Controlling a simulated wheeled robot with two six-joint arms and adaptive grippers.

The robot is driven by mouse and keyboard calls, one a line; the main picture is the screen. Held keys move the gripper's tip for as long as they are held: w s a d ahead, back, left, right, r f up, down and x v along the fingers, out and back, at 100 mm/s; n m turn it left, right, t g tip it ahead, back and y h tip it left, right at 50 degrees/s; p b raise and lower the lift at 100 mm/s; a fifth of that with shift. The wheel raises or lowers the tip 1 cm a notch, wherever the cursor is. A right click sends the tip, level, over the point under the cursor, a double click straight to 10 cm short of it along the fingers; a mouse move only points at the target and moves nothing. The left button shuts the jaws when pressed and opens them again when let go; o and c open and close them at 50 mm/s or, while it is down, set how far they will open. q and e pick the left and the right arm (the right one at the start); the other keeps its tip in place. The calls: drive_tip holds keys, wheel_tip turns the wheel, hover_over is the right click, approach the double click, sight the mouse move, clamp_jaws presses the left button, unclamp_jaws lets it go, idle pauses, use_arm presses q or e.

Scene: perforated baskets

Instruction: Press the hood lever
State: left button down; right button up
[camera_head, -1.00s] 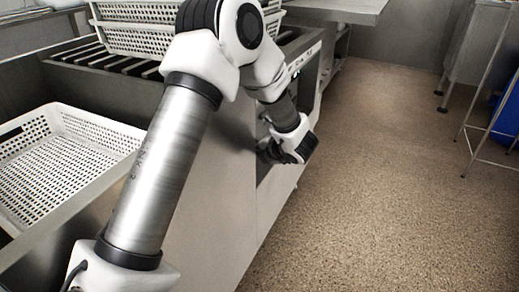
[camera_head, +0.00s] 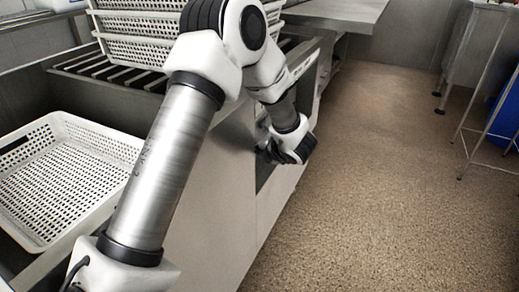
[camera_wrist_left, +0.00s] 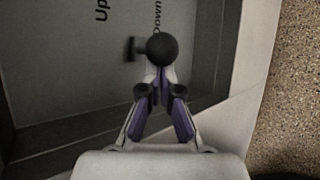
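The hood lever shows in the left wrist view as a black ball knob (camera_wrist_left: 161,47) with a short dark stub at its left. It stands in front of a grey recessed panel (camera_wrist_left: 60,60) marked "Up" and "Down". My left gripper (camera_wrist_left: 157,78) has its fingers drawn together at the tips, right at the knob's lower edge; I cannot tell whether they touch it. In the head view my left gripper (camera_head: 272,153) is at the opening in the machine's front, and the lever cannot be made out there. My right gripper is not in view.
A white perforated basket (camera_head: 108,150) sits in the sink at left. Stacked white baskets (camera_head: 135,45) stand on the slatted rack behind. A metal counter (camera_head: 335,12) is at the back. Speckled floor (camera_head: 390,180) lies open at right, with a metal-legged stand (camera_head: 478,130) beyond.

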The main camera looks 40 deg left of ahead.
use_arm(q)
drive_tip(key=shift+a+r+p, duration=0.1)
drive_tip(key=shift+r+p, duration=0.55)
drive_tip(key=shift+r, duration=0.2)
drive_tip(key=v, duration=1.2)
